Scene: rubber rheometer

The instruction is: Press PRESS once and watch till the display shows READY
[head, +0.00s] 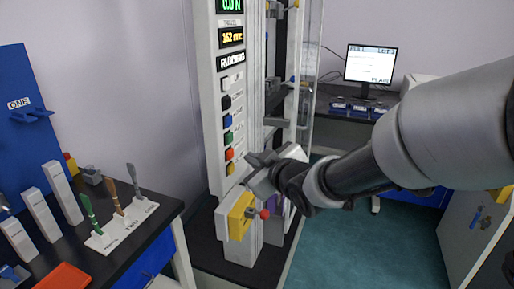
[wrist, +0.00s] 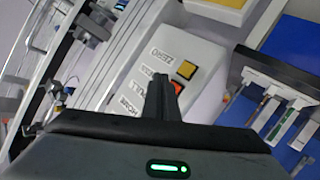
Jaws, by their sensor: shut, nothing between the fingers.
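A tall white panel (head: 209,120) carries a column of buttons: white, black, blue (head: 227,121), green (head: 228,137), orange-red (head: 229,153) and yellow (head: 230,168). I cannot read which label is PRESS. The lit display (head: 231,60) above them reads RUNNING. My gripper (head: 259,168) is shut and empty, close to the panel's lower buttons. In the wrist view its closed fingertips (wrist: 158,80) stand in front of the panel, beside the yellow button (wrist: 187,69) labelled ZERO, and partly hide the orange-red one (wrist: 177,88). Whether they touch the panel is unclear.
A yellow block (head: 238,212) with a red knob sits below the buttons. On the left, a dark bench (head: 140,235) holds a white rack of coloured-handled tools. A monitor (head: 370,64) stands on a bench at the back. Teal floor (head: 385,250) is clear at lower right.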

